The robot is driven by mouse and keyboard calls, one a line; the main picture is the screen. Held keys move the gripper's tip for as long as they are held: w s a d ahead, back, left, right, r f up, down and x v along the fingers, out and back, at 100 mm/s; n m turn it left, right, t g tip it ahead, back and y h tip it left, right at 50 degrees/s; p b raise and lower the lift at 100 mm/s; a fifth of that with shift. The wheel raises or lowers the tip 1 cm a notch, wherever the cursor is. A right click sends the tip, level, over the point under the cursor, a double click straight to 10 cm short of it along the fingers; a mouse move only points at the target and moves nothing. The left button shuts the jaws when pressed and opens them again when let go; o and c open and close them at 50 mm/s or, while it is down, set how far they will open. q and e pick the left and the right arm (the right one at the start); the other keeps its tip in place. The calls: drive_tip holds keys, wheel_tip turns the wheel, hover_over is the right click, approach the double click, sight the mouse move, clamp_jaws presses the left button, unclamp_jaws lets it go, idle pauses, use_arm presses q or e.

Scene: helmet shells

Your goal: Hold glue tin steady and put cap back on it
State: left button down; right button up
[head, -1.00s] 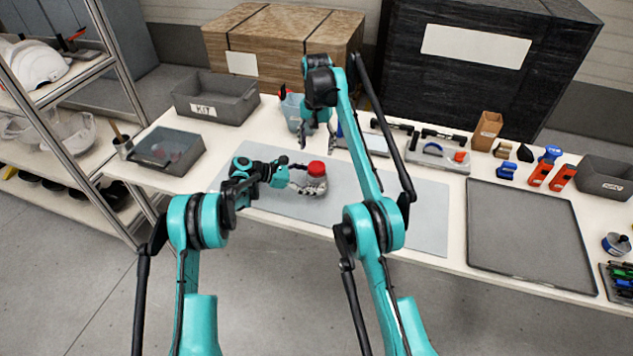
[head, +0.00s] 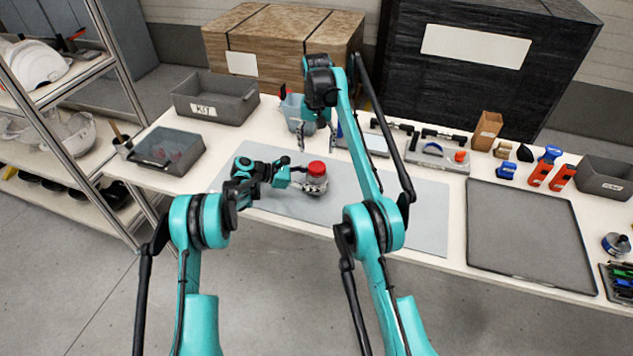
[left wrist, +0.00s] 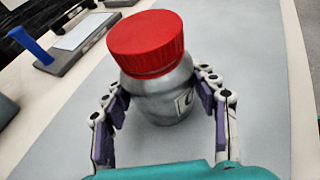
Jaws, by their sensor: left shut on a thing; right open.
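The glue tin (head: 316,184) is a silvery, rounded container standing on the grey mat; it also shows in the left wrist view (left wrist: 160,100). The red cap (head: 317,168) sits on top of the tin's mouth, and in the left wrist view the cap (left wrist: 146,43) covers the top. I cannot tell whether it is screwed tight. My left gripper (head: 310,188) is shut on the tin's body, with a finger on each side below the cap. My right gripper (head: 316,150) is open and empty, pointing down above and behind the cap, apart from it.
A grey KIT bin (head: 215,98) and a lidded grey box (head: 166,152) are at the left. A bluish container (head: 292,108) stands behind my right gripper. Tools line the table's back right. The mat's right part (head: 415,215) and the dark tray (head: 525,235) are clear.

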sight(317, 166)
drive_tip(key=n, duration=2.5)
drive_tip(key=shift+d, duration=0.1)
drive_tip(key=n, duration=0.3)
drive_tip(key=shift+n, duration=0.4)
drive_tip(key=shift+w+f, duration=0.15)
drive_tip(key=shift+f, duration=3.85)
